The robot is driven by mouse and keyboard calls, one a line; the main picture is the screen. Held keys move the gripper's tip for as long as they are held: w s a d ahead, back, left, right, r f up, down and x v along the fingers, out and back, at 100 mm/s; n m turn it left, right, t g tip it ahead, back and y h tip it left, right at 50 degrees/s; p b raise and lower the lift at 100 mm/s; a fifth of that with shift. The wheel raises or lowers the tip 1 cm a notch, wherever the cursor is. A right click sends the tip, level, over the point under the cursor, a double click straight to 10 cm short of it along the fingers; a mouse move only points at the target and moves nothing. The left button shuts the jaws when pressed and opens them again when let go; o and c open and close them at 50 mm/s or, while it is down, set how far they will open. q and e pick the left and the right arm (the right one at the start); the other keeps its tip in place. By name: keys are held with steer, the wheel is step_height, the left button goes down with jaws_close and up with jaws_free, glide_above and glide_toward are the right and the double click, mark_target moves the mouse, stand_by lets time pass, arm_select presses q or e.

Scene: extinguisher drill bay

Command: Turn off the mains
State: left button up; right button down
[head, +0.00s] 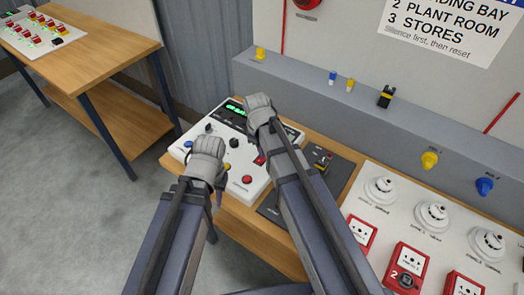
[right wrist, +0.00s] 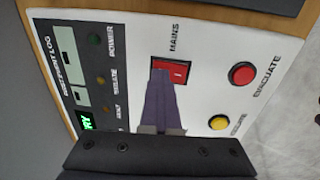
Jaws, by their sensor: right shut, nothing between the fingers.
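The mains switch is a red rocker (right wrist: 181,68) on a white control panel (right wrist: 215,50), beside the word MAINS. In the head view the red switch (head: 260,160) shows beside my right arm. My right gripper (right wrist: 161,74) is shut and empty, its tips over the left part of the rocker; I cannot tell whether they touch it. The rocker's covered part is hidden, and its tilt is unclear. In the head view the right hand (head: 259,108) is over the panel's back. My left gripper (head: 207,160) is over the panel's front left; its jaws are not clear.
The panel also bears a red evacuate button (right wrist: 242,74), a yellow button (right wrist: 218,123) and a lit green display (right wrist: 87,121). A dark plate with a yellow-and-black device (head: 323,162) lies to the right, then a board with detectors (head: 381,190) and red call points (head: 405,268).

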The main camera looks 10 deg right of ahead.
steer(key=shift+s+a, duration=0.15)
steer(key=shift+s, duration=0.05)
steer(key=shift+s+a, duration=0.15)
steer(key=shift+s+a+r, duration=0.1)
steer(key=shift+s+a, duration=0.15)
steer(key=shift+a, duration=0.05)
steer(key=shift+w, duration=0.1)
steer(key=shift+r, duration=0.1)
steer(key=shift+r+p, duration=0.85)
steer(key=shift+p, duration=0.3)
step_height(320, 180, up, 12)
steer(key=s+a+p, duration=0.1)
steer(key=p, duration=1.1)
steer(key=shift+s, duration=0.15)
